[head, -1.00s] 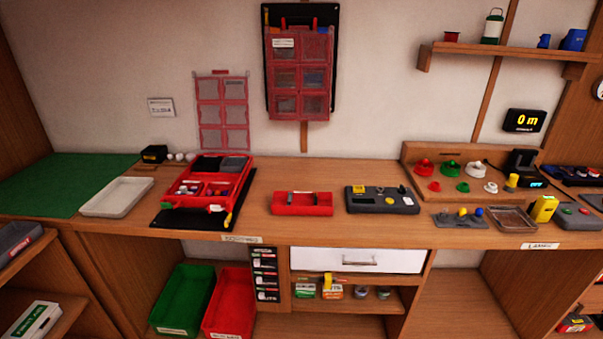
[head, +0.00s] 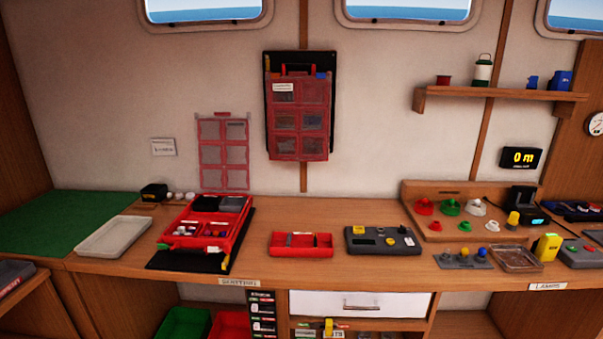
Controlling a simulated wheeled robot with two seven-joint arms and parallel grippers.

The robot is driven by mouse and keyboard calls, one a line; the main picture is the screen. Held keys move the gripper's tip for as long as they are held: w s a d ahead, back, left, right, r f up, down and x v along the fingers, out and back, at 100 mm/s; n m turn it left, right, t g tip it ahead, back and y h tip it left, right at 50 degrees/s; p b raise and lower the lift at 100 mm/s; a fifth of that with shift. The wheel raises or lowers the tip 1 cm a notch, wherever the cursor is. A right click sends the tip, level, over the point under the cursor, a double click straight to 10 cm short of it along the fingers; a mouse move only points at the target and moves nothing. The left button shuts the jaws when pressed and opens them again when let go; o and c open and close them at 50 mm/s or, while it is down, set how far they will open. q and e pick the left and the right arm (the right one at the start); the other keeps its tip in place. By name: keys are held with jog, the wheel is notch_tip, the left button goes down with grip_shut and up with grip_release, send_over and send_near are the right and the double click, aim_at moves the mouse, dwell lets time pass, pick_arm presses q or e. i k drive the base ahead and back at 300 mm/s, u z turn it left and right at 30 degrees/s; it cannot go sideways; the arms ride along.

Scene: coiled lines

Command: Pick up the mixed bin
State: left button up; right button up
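No label that I can read names a mixed bin, so I cannot tell for sure which container it is. A red compartment case (head: 176,242) with small mixed parts and dark inserts sits on a black mat (head: 211,262) at the left middle of the bench. A smaller red open tray (head: 302,252) with a few items lies to its right. Below the bench, a green bin (head: 184,323) and a red bin (head: 230,325) stand side by side, cut off by the lower picture edge. Neither of my grippers is in view.
The wooden bench (head: 370,270) also holds a pale empty tray (head: 113,237), a green mat (head: 62,222), a grey control box (head: 382,241) and lamp parts on the right. A red pocket organiser (head: 299,118) hangs on the wall. A white drawer (head: 361,304) sits under the bench.

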aim_at(302, 244)
jog(key=u, duration=1.75)
jog(key=i, duration=1.25)
jog(key=z, duration=2.95)
